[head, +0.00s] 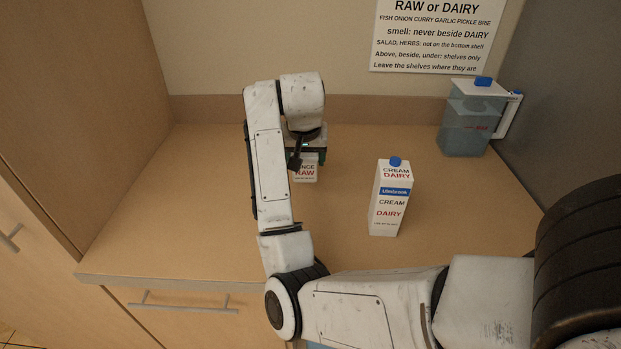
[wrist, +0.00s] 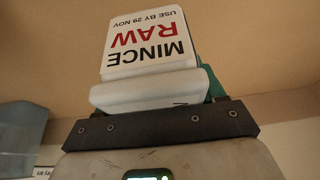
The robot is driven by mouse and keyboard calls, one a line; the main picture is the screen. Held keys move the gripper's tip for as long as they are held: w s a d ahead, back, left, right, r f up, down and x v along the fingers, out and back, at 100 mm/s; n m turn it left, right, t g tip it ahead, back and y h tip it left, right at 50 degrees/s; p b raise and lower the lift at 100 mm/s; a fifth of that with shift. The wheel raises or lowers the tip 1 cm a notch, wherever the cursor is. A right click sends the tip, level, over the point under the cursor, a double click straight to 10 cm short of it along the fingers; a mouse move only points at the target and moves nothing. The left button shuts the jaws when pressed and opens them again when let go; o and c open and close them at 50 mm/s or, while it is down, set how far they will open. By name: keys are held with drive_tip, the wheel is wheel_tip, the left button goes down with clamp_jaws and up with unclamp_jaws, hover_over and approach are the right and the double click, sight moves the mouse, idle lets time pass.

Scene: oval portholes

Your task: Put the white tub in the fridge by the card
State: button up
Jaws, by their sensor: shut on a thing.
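The white tub (head: 306,174) is at the back middle of the counter, its label reading MINCE RAW. In the wrist view the tub (wrist: 150,45) also reads USE BY 29 NOV. My gripper (head: 308,156) is shut on the tub from above and partly hides it. I cannot tell whether the tub touches the counter. No fridge interior shows.
A CREAM DAIRY carton (head: 391,200) with a blue cap stands upright on the wooden counter (head: 210,210), right of the tub. A clear jug (head: 470,125) with a white handle stands at the back right. The counter's left side is clear. A tall wooden panel bounds the left.

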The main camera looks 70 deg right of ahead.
sight(306, 187)
drive_tip(key=shift+f, duration=2.9)
drive_tip(key=shift+f, duration=0.15)
drive_tip(key=o, duration=1.3)
